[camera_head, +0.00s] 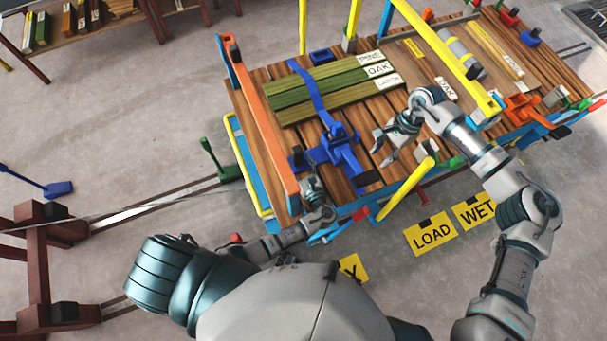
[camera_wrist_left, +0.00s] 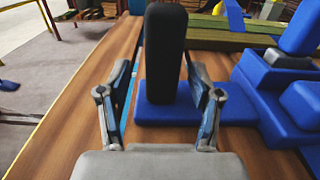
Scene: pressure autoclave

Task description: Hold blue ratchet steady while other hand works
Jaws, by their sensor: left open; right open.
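The blue ratchet (camera_head: 342,150) lies on the wooden deck, with a blue strap (camera_head: 308,88) running from it over green boards. In the left wrist view, its blue body (camera_wrist_left: 260,95) is at the right. A black upright grip on a blue base (camera_wrist_left: 148,115) stands in front of my left gripper (camera_wrist_left: 160,78). The left fingers are open on either side of this grip, with no clear contact. In the head view my left gripper (camera_head: 312,185) is low at the deck's near-left edge. My right gripper (camera_head: 380,150) is open and empty, above the deck just right of the ratchet.
Green boards labelled OAK (camera_head: 330,92) lie behind the ratchet. An orange rail (camera_head: 262,125) borders the deck's left side. Yellow posts (camera_head: 405,188) rise at the front and right. A grey cylinder (camera_head: 460,55) lies at the back right. Floor at left is mostly open.

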